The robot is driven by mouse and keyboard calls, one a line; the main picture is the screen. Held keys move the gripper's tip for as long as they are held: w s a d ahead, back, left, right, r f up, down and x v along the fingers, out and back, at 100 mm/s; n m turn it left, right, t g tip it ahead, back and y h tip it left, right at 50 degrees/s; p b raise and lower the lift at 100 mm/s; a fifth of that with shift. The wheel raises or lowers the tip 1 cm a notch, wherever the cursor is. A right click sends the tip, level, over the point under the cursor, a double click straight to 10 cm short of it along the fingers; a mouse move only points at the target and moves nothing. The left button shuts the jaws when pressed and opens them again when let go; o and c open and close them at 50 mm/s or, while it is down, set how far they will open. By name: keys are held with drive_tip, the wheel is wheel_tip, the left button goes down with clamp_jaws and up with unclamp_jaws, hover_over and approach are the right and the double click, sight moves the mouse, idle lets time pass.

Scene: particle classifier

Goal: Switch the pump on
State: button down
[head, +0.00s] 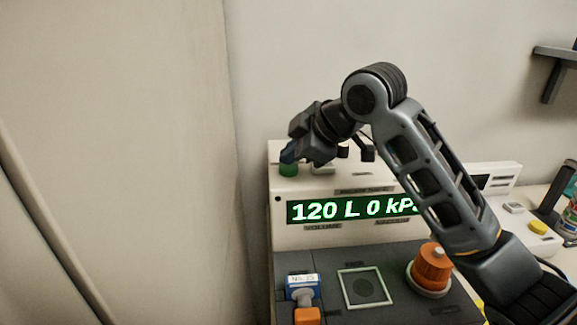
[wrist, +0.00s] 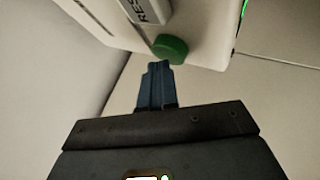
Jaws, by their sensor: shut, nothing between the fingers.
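The pump unit is a white box (head: 285,225) with a lit green display (head: 350,208) that reads "120 L 0 kPa". A round green button (head: 289,170) stands at the left end of its top; it also shows in the wrist view (wrist: 171,48). My gripper (head: 288,153) is shut and empty, with its blue fingertips close to the green button. The fingertips also show in the wrist view (wrist: 155,72), pointing towards the button's edge. I cannot tell whether they touch it.
A pale button marked "RES" (wrist: 150,10) is beside the green one, partly cut off. Below the display, a dark deck (head: 336,315) carries an orange knob (head: 432,268), a square white frame (head: 343,290) and a blue-labelled piece (head: 302,282). A yellow button (head: 538,227) is at the right.

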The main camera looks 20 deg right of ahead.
sight(291, 168)
drive_tip(key=shift+f+b, duration=0.4)
drive_tip(key=shift+f, duration=0.25)
idle(0.5)
drive_tip(key=shift+r, duration=0.1)
drive_tip(key=shift+r+p, duration=1.05)
drive_tip(key=shift+r, duration=0.15)
wheel_tip(291, 168, up, 5)
drive_tip(key=p, duration=0.4)
idle(0.7)
